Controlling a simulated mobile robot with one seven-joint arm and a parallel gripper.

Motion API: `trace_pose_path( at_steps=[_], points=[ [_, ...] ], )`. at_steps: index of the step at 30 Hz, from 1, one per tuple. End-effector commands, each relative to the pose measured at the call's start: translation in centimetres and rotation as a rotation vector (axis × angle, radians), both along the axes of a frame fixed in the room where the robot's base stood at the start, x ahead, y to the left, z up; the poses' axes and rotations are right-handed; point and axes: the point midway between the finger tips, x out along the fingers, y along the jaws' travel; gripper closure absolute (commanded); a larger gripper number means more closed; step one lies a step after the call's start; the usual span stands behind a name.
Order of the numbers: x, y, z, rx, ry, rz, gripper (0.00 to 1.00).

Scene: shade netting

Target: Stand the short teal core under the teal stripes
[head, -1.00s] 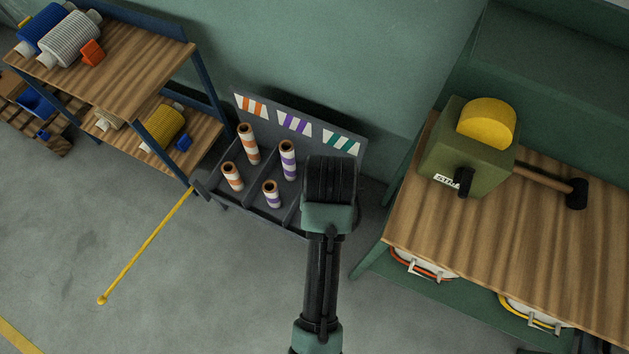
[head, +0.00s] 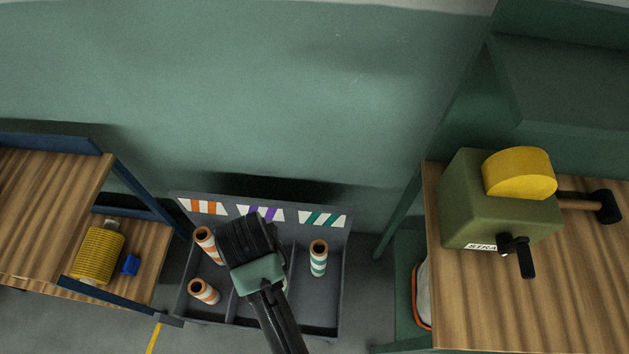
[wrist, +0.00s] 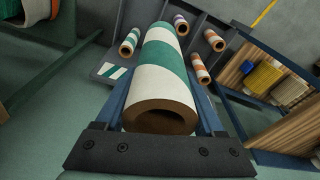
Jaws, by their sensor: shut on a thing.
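My gripper (head: 250,238) is shut on a teal-and-white striped core (wrist: 165,75), whose brown open end faces the wrist camera. In the head view the gripper hides the held core. The grey divided bin (head: 345,270) lies beyond. Its back panel carries orange, purple and teal stripes (head: 324,219); the teal stripes also show in the wrist view (wrist: 112,71). Another teal-striped core (head: 318,258) stands in the right compartment under the teal stripes. My gripper covers the middle compartment in the head view.
Orange-striped cores (head: 204,291) stand in the left compartment. A purple-striped core (wrist: 181,25) shows in the wrist view. A blue-framed shelf (head: 60,215) stands left, a wooden-topped green bench (head: 400,320) right.

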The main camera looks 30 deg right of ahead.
Motion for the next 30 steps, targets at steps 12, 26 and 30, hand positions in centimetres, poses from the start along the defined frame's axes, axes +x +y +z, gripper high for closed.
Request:
trace_pose_path(
  at_steps=[12,26,30],
  points=[
    [-0.6,-3.1,-15.8,0.000,0.008,-0.356,1.00],
    [-1.6,-6.3,-31.1,-0.007,0.006,-0.741,1.00],
    [-2.0,-7.2,-35.8,-0.010,0.002,-0.856,1.00]
  ],
)
